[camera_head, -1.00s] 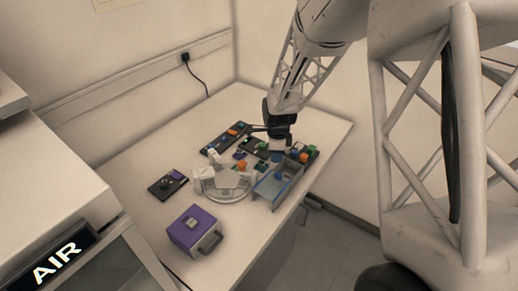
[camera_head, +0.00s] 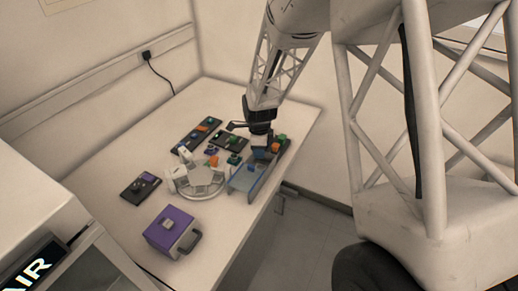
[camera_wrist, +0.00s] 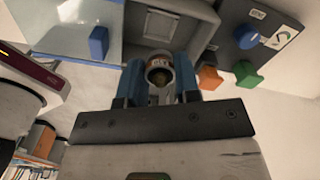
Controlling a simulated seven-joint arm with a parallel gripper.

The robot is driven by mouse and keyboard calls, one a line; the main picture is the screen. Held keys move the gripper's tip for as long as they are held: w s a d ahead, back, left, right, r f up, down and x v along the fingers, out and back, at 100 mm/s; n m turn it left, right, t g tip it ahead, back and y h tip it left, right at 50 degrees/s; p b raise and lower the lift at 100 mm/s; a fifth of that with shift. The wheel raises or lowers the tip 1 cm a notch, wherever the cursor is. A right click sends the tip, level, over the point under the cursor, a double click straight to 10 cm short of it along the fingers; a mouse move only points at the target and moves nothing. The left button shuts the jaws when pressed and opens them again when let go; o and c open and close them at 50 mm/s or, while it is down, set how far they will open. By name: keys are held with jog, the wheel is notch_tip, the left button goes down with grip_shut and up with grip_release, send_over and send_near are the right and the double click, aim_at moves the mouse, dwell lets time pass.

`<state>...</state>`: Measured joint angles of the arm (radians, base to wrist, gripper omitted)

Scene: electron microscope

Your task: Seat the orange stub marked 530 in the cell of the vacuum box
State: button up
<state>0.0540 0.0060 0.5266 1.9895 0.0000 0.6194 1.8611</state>
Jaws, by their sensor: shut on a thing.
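My gripper (camera_wrist: 158,88) is shut on a small round piece (camera_wrist: 159,72) with a pale rim and a brownish centre, held between blue fingertips. No number is readable on it, so I cannot tell if it is the stub marked 530. A grey box, which appears to be the vacuum box, has an open recess (camera_wrist: 163,25) just beyond the held piece in the wrist view. Its clear lid with a blue knob (camera_wrist: 98,42) lies to the left. In the head view my gripper (camera_head: 260,132) is above the far end of this box (camera_head: 246,181); its fingertips are unclear.
A purple box (camera_head: 172,231) stands at the front. A round clear-and-white holder (camera_head: 197,182) and several dark trays (camera_head: 196,136) crowd the table. The left part is freer.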

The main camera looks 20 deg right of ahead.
jog(key=shift+f, duration=2.95)
jog(key=shift+f, duration=0.5)
dwell(0.9)
jog(key=o, duration=1)
jog(key=shift+r, duration=0.15)
jog(key=shift+c, duration=0.2)
jog(key=shift+r, duration=0.85)
jog(key=shift+o, duration=0.9)
jog(key=shift+r, duration=0.35)
jog(key=shift+o, duration=0.5)
jog(key=shift+r, duration=2.45)
